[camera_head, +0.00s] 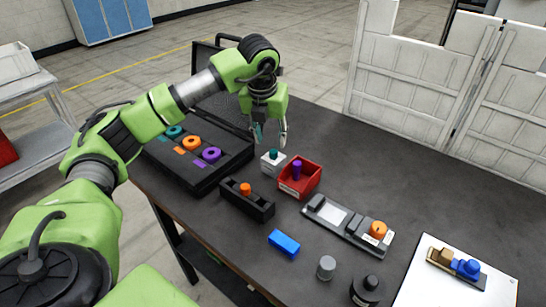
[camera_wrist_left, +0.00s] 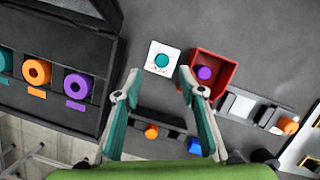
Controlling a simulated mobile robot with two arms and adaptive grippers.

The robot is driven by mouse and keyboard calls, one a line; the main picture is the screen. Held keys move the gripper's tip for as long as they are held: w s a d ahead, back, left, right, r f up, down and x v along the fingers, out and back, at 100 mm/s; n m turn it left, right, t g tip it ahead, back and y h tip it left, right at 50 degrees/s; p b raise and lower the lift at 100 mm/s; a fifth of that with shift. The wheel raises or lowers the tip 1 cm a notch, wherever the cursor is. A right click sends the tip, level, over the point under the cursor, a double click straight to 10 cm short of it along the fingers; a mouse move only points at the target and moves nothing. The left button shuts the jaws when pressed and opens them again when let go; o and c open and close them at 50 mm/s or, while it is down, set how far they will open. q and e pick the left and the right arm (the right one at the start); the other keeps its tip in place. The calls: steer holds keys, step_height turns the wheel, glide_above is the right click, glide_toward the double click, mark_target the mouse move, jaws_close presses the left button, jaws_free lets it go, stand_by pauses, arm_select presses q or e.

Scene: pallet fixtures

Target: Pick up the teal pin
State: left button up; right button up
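The teal pin (camera_head: 273,154) stands upright in a small white block (camera_head: 268,165) on the dark table. From above, in the left wrist view, the pin (camera_wrist_left: 161,60) is a teal disc in the white block (camera_wrist_left: 154,68). My left gripper (camera_head: 270,140) hangs above and close to the pin, pointing down. In the left wrist view its fingers (camera_wrist_left: 158,85) are spread wide with nothing between them, and the pin lies just beyond the fingertips. My right gripper is not in view.
A red bin (camera_head: 311,182) with a purple pin (camera_head: 297,169) stands right beside the white block. A black holder (camera_head: 262,208) with an orange pin is in front. An open black case (camera_head: 228,165) with coloured rings lies left. A blue block (camera_head: 284,243) lies nearer.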

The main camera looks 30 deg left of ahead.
mark_target(274, 151)
arm_select(q)
steer(key=shift+w+d+f, duration=0.1)
steer(key=shift+w+f, duration=0.05)
steer(key=shift+f, duration=0.35)
steer(key=p+x, duration=0.2)
steer(key=x, duration=0.2)
steer(key=shift+w+f, duration=0.2)
steer(key=shift+f, duration=0.05)
steer(key=shift+w+f, duration=0.1)
steer(key=shift+f, duration=0.15)
steer(key=c, duration=0.8)
jaws_close()
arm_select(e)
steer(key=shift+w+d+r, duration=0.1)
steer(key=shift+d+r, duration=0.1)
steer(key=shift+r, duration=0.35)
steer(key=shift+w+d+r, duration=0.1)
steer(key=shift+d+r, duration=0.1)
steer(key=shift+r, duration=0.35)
